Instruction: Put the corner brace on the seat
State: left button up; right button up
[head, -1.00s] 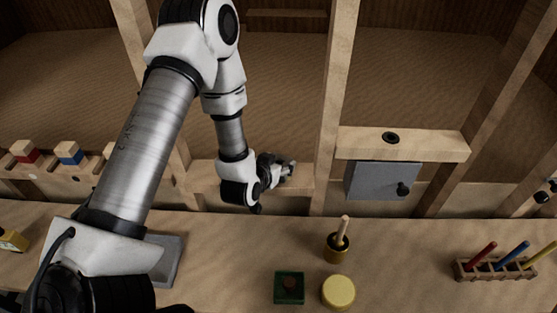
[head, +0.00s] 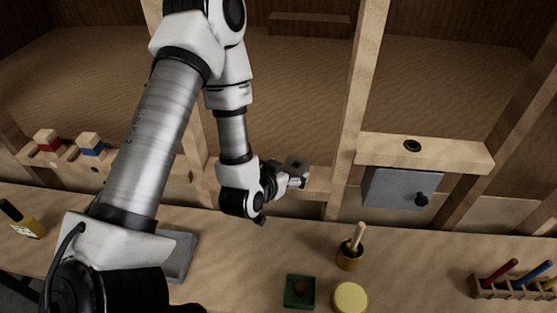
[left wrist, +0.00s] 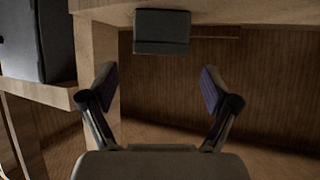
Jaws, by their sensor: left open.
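A small grey block, which looks like the corner brace (head: 297,165), sits at the wooden ledge (head: 320,182) between two posts in the head view. In the left wrist view the grey block (left wrist: 162,32) shows beyond the fingertips, apart from them. My left gripper (head: 299,181) is open, with nothing between its fingers (left wrist: 160,90). It is just in front of the block, which it partly covers in the head view. I cannot tell for certain which surface is the seat. My right gripper is out of view.
Wooden posts (head: 352,110) stand beside my left gripper. A grey box with a dark knob (head: 400,188) hangs to the right. A brush in a cup (head: 351,254), a green tray (head: 300,291), a yellow round lid (head: 350,298) and a pen rack (head: 512,288) stand on the front counter.

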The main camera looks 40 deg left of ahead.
pick_arm(q)
jog(key=a+r+p+v, duration=0.1)
jog(key=p+v, duration=0.5)
jog(key=p, duration=0.2)
jog(key=s+d+f+g, duration=0.2)
jog(key=s+f+g, duration=0.2)
jog(key=s, duration=0.2)
jog(key=s+d+f+m+g+h, duration=0.1)
jog(key=s+d+f+g, duration=0.2)
jog(key=s+f+g, duration=0.1)
jog(key=s+d+f+g+h, duration=0.1)
jog(key=s+d+f+g, duration=0.1)
jog(key=s+f+g, duration=0.2)
jog(key=s+f, duration=0.2)
jog(key=s, duration=0.2)
jog(key=shift+d, duration=0.4)
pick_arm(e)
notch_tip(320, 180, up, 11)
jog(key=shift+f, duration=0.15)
pick_arm(q)
jog(key=shift+s+a+f, duration=0.1)
jog(key=shift+s, duration=0.1)
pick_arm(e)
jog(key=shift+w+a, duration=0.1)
